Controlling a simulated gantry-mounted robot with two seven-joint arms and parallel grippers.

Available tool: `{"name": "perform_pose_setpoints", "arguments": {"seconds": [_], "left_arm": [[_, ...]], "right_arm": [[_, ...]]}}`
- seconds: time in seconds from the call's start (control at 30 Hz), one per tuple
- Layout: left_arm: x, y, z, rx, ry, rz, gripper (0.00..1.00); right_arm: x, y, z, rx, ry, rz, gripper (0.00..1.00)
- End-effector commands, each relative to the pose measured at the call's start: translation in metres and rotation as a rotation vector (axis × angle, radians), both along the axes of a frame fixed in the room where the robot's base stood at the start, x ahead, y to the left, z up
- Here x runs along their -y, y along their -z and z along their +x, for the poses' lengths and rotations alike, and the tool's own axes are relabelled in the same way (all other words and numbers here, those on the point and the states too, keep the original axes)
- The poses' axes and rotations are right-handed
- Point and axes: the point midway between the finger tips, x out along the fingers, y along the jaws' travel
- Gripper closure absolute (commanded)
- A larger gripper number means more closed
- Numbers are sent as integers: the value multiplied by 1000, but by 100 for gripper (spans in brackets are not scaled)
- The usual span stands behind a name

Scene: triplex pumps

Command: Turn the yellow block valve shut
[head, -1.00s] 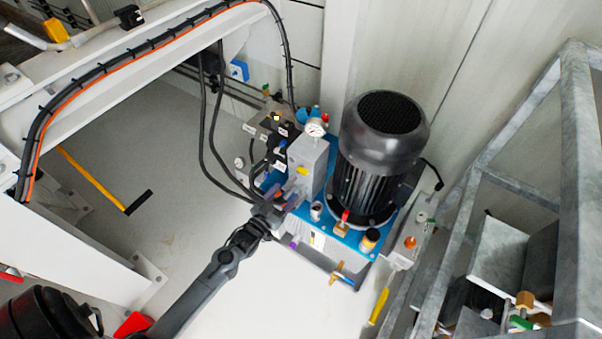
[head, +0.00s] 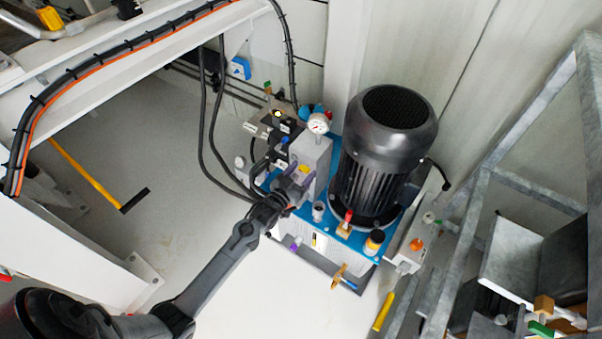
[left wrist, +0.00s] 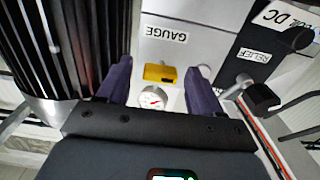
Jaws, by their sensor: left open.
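The yellow block valve (left wrist: 160,73) is a small yellow handle on the face of a light grey block (left wrist: 178,48), below a label reading GAUGE. It also shows as a yellow patch in the head view (head: 304,169). My left gripper (left wrist: 159,66) is open, with one dark purple finger on each side of the yellow handle and a visible gap to each. Whether a finger touches the block cannot be told. In the head view my left gripper (head: 295,188) is at the block's front face. My right gripper is not in view.
A round pressure gauge (head: 319,123) tops the block. A large black motor (head: 388,150) stands close on the right. Black hoses (head: 212,130) hang on the left. A black RELIEF fitting (left wrist: 262,96) sits beside the block. A grey metal frame (head: 470,215) is at right.

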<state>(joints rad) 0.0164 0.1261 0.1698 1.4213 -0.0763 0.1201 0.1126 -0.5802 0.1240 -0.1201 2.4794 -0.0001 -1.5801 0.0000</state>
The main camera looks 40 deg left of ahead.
Motion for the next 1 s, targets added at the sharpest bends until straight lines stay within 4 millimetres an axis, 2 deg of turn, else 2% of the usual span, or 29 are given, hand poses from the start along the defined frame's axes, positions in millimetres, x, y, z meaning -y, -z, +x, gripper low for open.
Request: {"name": "perform_pose_setpoints", "arguments": {"seconds": [0.07, 0.4, 0.43, 0.77, 1.0], "left_arm": [[0, 0, 0, 0, 0, 0, 36], [0, 0, 0, 1, 0, 0, 88], [0, 0, 0, 1, 0, 0, 91], [0, -2, 0, -4, 1, 51, 91], [0, -4, 0, -19, 1, 197, 91]], "right_arm": [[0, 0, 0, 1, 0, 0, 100], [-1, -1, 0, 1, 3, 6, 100], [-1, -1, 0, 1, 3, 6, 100], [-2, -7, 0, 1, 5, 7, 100], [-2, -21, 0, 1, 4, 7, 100]]}}
